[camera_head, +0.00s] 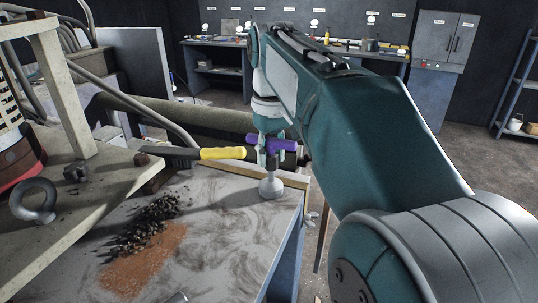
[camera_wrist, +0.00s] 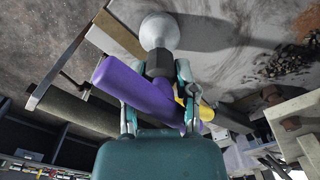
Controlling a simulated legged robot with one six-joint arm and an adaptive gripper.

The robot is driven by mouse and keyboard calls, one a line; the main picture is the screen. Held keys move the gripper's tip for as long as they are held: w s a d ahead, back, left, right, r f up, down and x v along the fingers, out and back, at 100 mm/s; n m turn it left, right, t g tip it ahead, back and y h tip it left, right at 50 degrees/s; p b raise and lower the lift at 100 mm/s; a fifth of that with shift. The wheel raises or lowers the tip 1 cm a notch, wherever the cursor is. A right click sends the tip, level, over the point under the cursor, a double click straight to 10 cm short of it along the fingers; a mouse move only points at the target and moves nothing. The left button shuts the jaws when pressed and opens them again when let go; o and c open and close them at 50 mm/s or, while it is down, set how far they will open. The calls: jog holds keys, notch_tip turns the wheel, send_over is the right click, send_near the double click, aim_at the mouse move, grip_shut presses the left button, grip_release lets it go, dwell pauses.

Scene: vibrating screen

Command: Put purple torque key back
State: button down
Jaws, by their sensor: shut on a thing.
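The purple torque key (camera_head: 285,144) is in my gripper (camera_head: 270,153), above the right part of the grey worktop (camera_head: 215,235). In the wrist view my gripper (camera_wrist: 158,108) has its fingers on either side of the purple handle (camera_wrist: 125,85), shut on it. The handle lies slantwise across the fingers. A dark shaft (camera_wrist: 158,66) leads from it to a pale round foot (camera_wrist: 158,30), which also shows in the head view (camera_head: 270,187) at the worktop. I cannot tell whether the foot belongs to the key or is a separate holder.
A brush with a yellow handle (camera_head: 222,153) lies just left of my gripper. Dark granules (camera_head: 145,225) and reddish powder (camera_head: 145,258) cover the worktop's left. Workbenches (camera_head: 215,45) and a cabinet (camera_head: 440,45) stand far behind.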

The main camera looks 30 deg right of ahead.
jog(key=shift+c, duration=2.2)
grip_release()
jog(key=shift+a, duration=0.3)
jog(key=shift+o, duration=0.2)
jog(key=shift+a, duration=0.3)
jog(key=shift+d, duration=0.35)
jog(key=shift+r, duration=0.3)
notch_tip(320, 180, up, 11)
jog(key=shift+r, duration=0.2)
